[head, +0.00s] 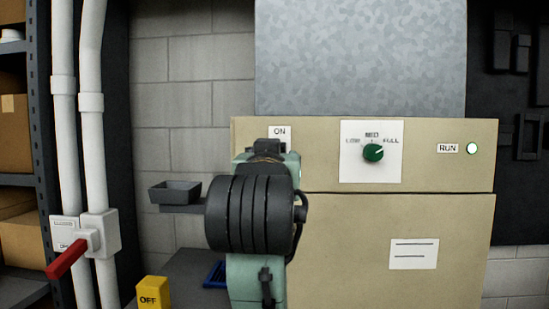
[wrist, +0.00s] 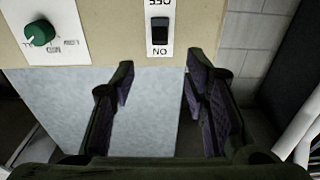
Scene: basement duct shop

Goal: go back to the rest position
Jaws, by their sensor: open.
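My gripper (wrist: 158,75) is open and empty in the wrist view, its two dark fingers spread apart with a gap between them. Beyond the fingertips is a beige panel with a black rocker switch (wrist: 160,31), its ON and OFF label upside down in this view. The fingers look apart from the switch; its position cannot be told. In the head view my arm stands before the left part of the beige cabinet (head: 440,215) and hides the switch and my gripper. The green knob (head: 373,153) points up right, towards FULL. It also shows in the wrist view (wrist: 39,34).
The RUN lamp (head: 472,149) is lit. A red lever (head: 66,260) sticks out from a white box on pipes at the left. A small dark tray (head: 175,193) and a yellow OFF block (head: 153,292) are left of my arm. Shelves (head: 41,120) stand far left.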

